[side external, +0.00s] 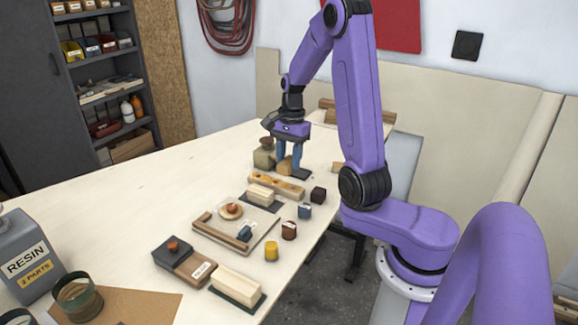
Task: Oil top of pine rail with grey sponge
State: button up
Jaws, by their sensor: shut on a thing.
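My gripper (290,170), with blue fingers, is low over the far part of the table. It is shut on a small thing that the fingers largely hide. A tan piece (286,166) shows at the fingers and a dark flat piece (302,174) lies just right of their tips; I cannot tell which is held. A long pale yellow wooden piece with darker spots (277,187), possibly the pine rail, lies just nearer the camera. I cannot single out the grey sponge; small blue-grey blocks sit at the table's right side (305,211) and on a board (244,233).
The board (262,226) also carries a brown bar and a round orange-topped item. Brown (289,231), black (318,194) and yellow (271,250) pieces line the right edge. A jar (264,155) stands left of my gripper. The table's left-middle (140,210) is clear.

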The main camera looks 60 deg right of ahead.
jog(key=shift+r, duration=1.3)
